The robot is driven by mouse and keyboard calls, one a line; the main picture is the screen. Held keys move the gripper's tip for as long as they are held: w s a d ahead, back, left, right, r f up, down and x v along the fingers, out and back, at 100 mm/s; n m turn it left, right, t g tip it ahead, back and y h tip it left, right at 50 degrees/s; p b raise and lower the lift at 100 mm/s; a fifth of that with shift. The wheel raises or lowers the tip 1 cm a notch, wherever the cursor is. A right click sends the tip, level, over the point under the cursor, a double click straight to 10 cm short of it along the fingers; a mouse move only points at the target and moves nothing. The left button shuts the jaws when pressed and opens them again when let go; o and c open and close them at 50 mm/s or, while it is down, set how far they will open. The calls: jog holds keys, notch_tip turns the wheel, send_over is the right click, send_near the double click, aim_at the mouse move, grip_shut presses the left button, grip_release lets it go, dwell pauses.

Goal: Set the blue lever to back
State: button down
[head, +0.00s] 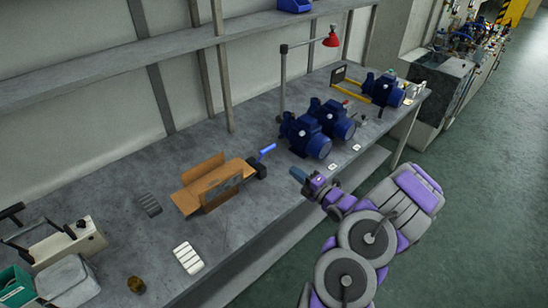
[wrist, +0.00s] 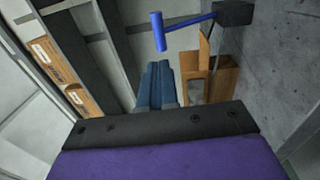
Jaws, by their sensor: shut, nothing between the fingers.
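The blue lever (head: 266,149) sticks out from a dark mount (head: 257,168) on the bench, beside a brown wooden holder (head: 215,190). In the head view its handle points up and right. In the wrist view the lever's handle (wrist: 157,32) is at top centre, joined by a thin blue rod to the dark mount (wrist: 233,12). My gripper (head: 296,173) is at the bench's front edge, right of the lever and apart from it. In the wrist view my gripper (wrist: 155,68) has its blue-grey fingers together, with nothing between them, pointing toward the handle.
Bench surface between lever and pumps is narrow.

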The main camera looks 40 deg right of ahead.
jog(key=w+b, duration=0.2)
jog(key=w, duration=0.9)
jog(key=shift+w+r+b, duration=0.25)
jog(key=shift+b, duration=0.1)
jog(key=shift+a+r, duration=0.1)
jog(key=shift+a, duration=0.15)
